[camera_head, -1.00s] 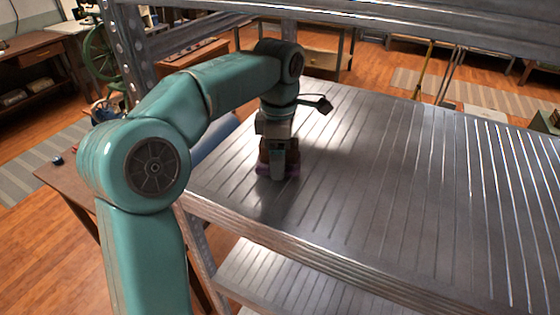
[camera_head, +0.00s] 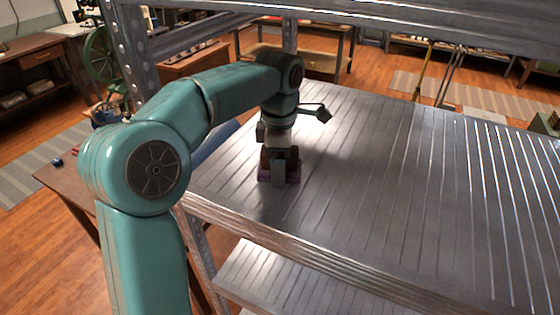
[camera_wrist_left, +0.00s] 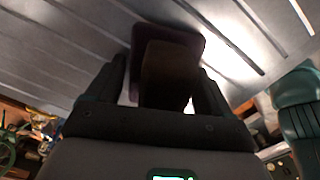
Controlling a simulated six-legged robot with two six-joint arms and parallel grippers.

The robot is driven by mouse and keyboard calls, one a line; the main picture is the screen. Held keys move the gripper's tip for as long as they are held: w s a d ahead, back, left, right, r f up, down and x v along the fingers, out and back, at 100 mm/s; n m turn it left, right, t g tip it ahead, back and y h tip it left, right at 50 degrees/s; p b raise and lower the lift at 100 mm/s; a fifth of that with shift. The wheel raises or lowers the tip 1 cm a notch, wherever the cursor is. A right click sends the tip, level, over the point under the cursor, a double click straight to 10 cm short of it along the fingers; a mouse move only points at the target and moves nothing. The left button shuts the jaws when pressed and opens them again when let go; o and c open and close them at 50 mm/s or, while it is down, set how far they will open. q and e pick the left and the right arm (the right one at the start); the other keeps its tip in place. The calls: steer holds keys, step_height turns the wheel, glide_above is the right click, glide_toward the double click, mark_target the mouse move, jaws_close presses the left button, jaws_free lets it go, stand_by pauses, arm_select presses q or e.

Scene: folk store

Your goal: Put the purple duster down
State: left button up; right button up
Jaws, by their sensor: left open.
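The purple duster (camera_head: 292,177) stands on the grey metal shelf (camera_head: 400,180), near its front left part, with its purple base down on or very close to the surface. My left gripper (camera_head: 279,170) points down over it, with its fingers beside the duster's brown upper part. In the left wrist view the duster (camera_wrist_left: 170,72) is dark and sits between the two fingers, which are open. Whether a finger touches it cannot be told. My right gripper is not in view.
The shelf is bare to the right of the duster. A metal upright (camera_head: 133,50) stands at the left and a higher shelf beam (camera_head: 400,20) crosses the top. A lower shelf (camera_head: 290,285) shows below the front edge.

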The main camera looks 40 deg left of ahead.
arm_select(q)
steer(key=shift+s+d+f, duration=0.1)
steer(key=shift+s+f, duration=0.05)
steer(key=shift+f, duration=0.3)
step_height(320, 180, up, 8)
steer(key=shift+r+p, duration=0.15)
steer(key=shift+p, duration=0.35)
steer(key=shift+r, duration=0.2)
steer(key=shift+s, duration=0.1)
